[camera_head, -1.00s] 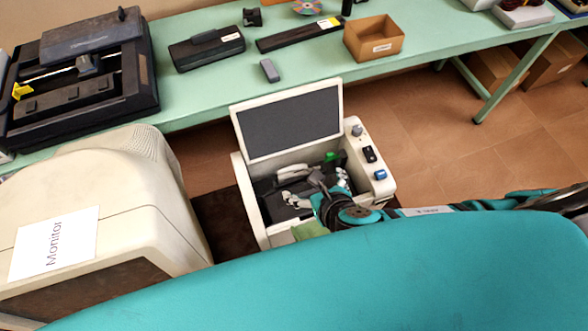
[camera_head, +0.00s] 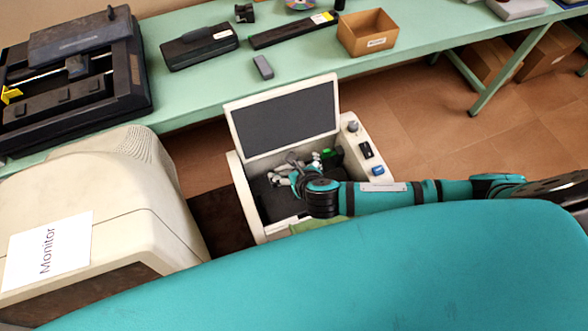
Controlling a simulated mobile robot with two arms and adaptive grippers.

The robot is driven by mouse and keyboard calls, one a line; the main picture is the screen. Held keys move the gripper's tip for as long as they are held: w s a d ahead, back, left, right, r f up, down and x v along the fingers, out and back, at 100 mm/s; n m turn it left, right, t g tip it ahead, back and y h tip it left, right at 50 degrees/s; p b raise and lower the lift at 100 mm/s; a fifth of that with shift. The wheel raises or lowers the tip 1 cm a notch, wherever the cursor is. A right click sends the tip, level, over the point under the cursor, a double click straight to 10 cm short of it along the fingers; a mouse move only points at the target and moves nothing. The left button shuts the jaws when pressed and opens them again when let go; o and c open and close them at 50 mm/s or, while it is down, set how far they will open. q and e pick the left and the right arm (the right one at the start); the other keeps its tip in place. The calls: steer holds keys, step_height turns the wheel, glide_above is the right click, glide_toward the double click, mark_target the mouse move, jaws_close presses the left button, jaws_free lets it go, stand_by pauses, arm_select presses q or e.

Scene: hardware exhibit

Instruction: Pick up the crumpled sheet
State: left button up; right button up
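My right arm comes in from the right, and its gripper (camera_head: 284,174) reaches down into an open off-white machine (camera_head: 244,196) whose dark lid panel is raised. The pale fingers are small and partly hidden by the wrist, so I cannot tell whether they are open, shut or holding anything. I cannot clearly make out a crumpled sheet. A light green piece (camera_head: 318,225) shows at the machine's front edge, mostly hidden behind my wrist and the teal surface. A small bright green item (camera_head: 327,153) is inside the machine at the back. My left gripper is not in view.
A monitor (camera_head: 90,190) labelled "Monitor" stands left of the machine. A mint green table (camera_head: 290,60) runs behind, holding dark devices and a cardboard box (camera_head: 367,33). Knobs line the machine's right rim.

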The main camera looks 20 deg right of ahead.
mark_target(289, 166)
steer(key=x, duration=0.4)
steer(key=shift+w+a+f, duration=0.15)
steer(key=shift+a+f, duration=0.05)
steer(key=shift+f, duration=0.15)
steer(key=c, duration=0.6)
